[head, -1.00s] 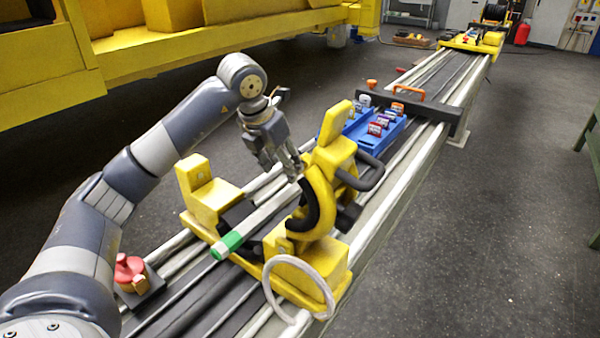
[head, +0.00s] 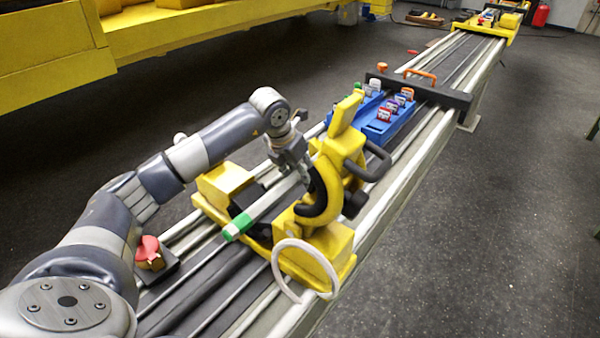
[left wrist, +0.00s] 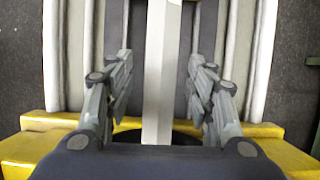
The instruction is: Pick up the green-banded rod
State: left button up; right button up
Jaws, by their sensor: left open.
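The green-banded rod (head: 270,206) is a pale grey bar with a green band (head: 237,228) near its lower left end. It lies in the yellow clamp fixture (head: 318,240) on the rail bench. My left gripper (head: 303,172) is low over the rod's upper part, beside the yellow clamp arm. In the left wrist view the rod (left wrist: 162,75) runs between the two open fingers (left wrist: 160,95), with a gap on each side. The green band is not in the wrist view. The rod's far end is hidden by the gripper and clamp. My right gripper is not in view.
The clamp has a pale handwheel (head: 306,270) and a black handle (head: 371,160). A red knob part (head: 150,254) sits on the rails at the left. A blue tray (head: 388,125) with several small items and a dark crossbar (head: 430,92) stand farther along the bench.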

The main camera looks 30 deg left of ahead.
pick_arm(q)
grip_shut()
jog(key=shift+w+r, duration=0.1)
